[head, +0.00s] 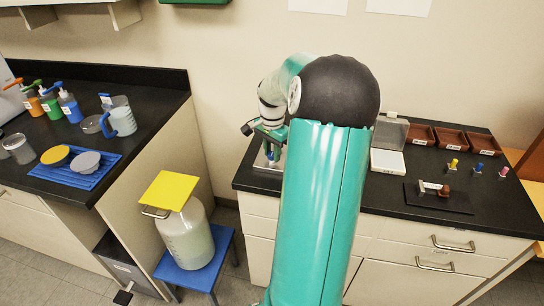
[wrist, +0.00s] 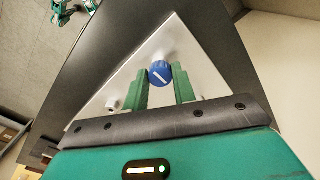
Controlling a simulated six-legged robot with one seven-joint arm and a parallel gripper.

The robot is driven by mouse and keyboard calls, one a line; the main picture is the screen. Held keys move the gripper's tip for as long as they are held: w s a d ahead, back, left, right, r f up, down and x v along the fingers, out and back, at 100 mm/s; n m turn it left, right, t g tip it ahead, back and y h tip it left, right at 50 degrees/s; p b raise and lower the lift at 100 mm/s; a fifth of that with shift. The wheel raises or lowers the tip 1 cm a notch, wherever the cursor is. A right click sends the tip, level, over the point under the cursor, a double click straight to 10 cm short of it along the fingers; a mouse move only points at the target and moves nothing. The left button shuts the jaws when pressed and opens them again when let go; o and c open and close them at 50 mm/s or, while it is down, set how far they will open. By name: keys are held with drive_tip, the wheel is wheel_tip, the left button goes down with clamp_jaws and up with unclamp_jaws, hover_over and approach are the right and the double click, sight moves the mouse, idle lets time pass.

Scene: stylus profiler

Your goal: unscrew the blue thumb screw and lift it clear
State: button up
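The blue thumb screw (wrist: 160,73) is a round knob with a white line on its top, standing on a pale metal plate (wrist: 200,72). My gripper (wrist: 161,78) is open in the wrist view, its two green fingers on the left and right of the knob. A narrow gap seems to show on each side, so I see no firm contact.
A small silver fitting (wrist: 112,102) sits on the plate left of the fingers. On the right bench (head: 415,205) stand a white box (head: 387,161), brown trays (head: 451,139), and yellow, blue and pink small pieces (head: 479,168). A blue stool (head: 205,277) stands left of this bench.

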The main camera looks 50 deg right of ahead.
clamp_jaws()
drive_tip(key=n, duration=0.8)
drive_tip(key=shift+n, duration=0.6)
drive_tip(key=n, duration=0.4)
drive_tip(key=shift+a, duration=0.1)
drive_tip(key=n, duration=0.5)
drive_tip(key=shift+f, duration=0.1)
drive_tip(key=shift+w, duration=0.1)
